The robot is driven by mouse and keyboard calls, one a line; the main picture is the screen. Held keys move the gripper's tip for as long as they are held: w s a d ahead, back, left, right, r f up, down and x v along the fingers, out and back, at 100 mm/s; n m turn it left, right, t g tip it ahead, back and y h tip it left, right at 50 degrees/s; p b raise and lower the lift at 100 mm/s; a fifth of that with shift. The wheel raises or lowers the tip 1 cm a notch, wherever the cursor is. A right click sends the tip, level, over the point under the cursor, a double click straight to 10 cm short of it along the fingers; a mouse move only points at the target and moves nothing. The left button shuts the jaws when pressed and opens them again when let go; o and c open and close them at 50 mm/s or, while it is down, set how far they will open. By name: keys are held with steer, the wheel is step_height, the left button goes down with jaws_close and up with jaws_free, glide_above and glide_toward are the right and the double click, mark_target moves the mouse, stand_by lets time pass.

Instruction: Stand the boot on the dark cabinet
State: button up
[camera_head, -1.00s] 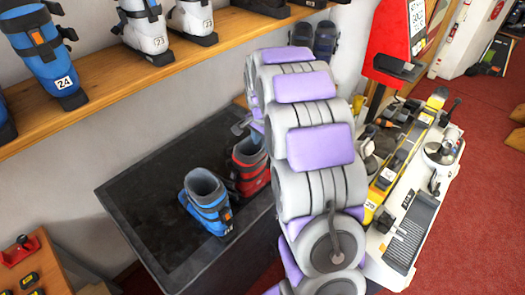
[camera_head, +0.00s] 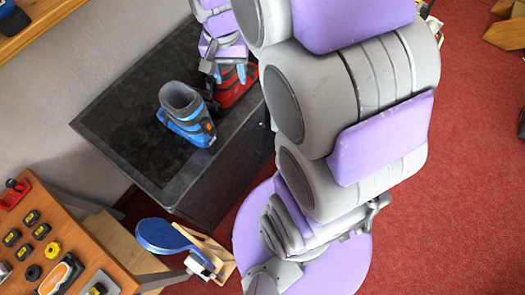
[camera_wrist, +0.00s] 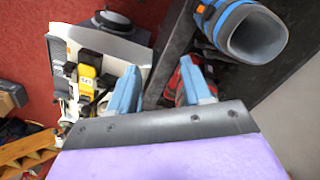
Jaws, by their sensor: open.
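A blue boot (camera_head: 187,115) stands upright on the dark cabinet (camera_head: 120,112), near its front edge. Its open grey top also shows in the wrist view (camera_wrist: 258,38). A red boot (camera_head: 236,92) stands on the cabinet just right of and behind the blue one, partly hidden by my gripper; in the wrist view only bits of its red shell (camera_wrist: 170,92) show behind my right-hand finger. My gripper (camera_head: 229,74) is open, its blue-grey fingers at the top of the red boot. Whether they touch it I cannot tell. The jaws also show in the wrist view (camera_wrist: 160,80).
A wooden bench (camera_head: 62,240) with small tools stands at the lower left, beside a blue round-topped stool-like item (camera_head: 162,236). A wooden shelf (camera_head: 40,22) runs along the wall. A white machine (camera_wrist: 112,48) is beside the cabinet. Red carpet lies open at the right.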

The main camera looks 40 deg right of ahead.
steer(key=s+a+n, duration=0.3)
steer(key=s, duration=0.8)
steer(key=s+a+n+g, duration=0.1)
steer(key=s+n, duration=0.3)
steer(key=s, duration=0.7)
steer(key=shift+a+f+n, duration=0.2)
steer(key=shift+a+n, duration=0.1)
steer(key=shift+a, duration=0.6)
